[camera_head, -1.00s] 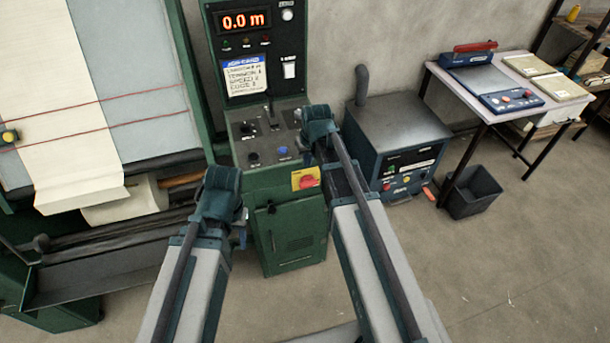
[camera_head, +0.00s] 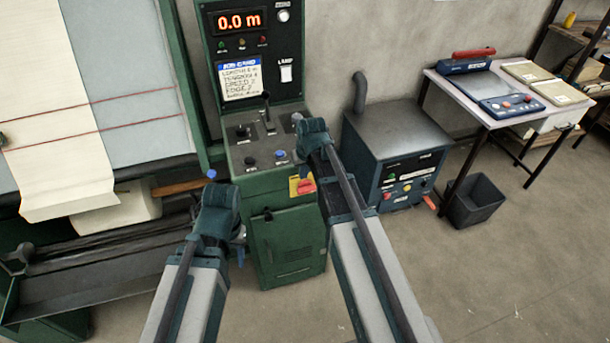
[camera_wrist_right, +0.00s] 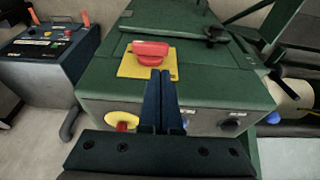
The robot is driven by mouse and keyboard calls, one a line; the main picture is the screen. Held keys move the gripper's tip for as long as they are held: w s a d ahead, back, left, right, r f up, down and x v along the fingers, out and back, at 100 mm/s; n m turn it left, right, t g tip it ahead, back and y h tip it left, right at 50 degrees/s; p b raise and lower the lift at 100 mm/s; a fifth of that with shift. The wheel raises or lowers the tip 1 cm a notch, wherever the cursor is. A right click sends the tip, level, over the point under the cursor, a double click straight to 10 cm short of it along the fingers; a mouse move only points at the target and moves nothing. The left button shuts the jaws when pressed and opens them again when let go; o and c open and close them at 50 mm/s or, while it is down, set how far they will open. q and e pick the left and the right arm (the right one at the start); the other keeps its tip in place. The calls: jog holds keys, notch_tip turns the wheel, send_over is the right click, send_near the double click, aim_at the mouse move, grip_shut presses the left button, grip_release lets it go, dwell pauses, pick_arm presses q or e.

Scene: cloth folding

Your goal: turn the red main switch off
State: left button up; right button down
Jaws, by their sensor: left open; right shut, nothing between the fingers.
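The red main switch (camera_head: 306,186) sits on a yellow plate (camera_head: 294,187) on the front of the green console (camera_head: 286,245), partly covered by my right arm in the head view. The right wrist view shows its red knob (camera_wrist_right: 151,53) on the yellow plate (camera_wrist_right: 127,65), its bar lying across the picture. My right gripper (camera_wrist_right: 161,74) is shut and empty, its fingertips right at the knob's edge; I cannot tell whether they touch. The right gripper's fingers are hidden in the head view. My left gripper (camera_head: 240,250) is open and empty, left of the console's door.
The console top has a black lever (camera_head: 267,115) and several knobs, below a panel reading 0.0 m (camera_head: 240,21). A blue box unit (camera_head: 398,150) stands close on the right, beside a black bin (camera_head: 474,200). A roller machine (camera_head: 110,235) fills the left.

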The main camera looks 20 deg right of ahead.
aim_at(302, 191)
jog(key=b+x, duration=0.4)
jog(key=x, duration=0.1)
jog(key=s+b+x, duration=0.1)
jog(key=b+x, duration=0.1)
jog(key=shift+f+b, duration=0.3)
jog(key=shift+f, duration=0.25)
jog(key=shift+r, duration=0.1)
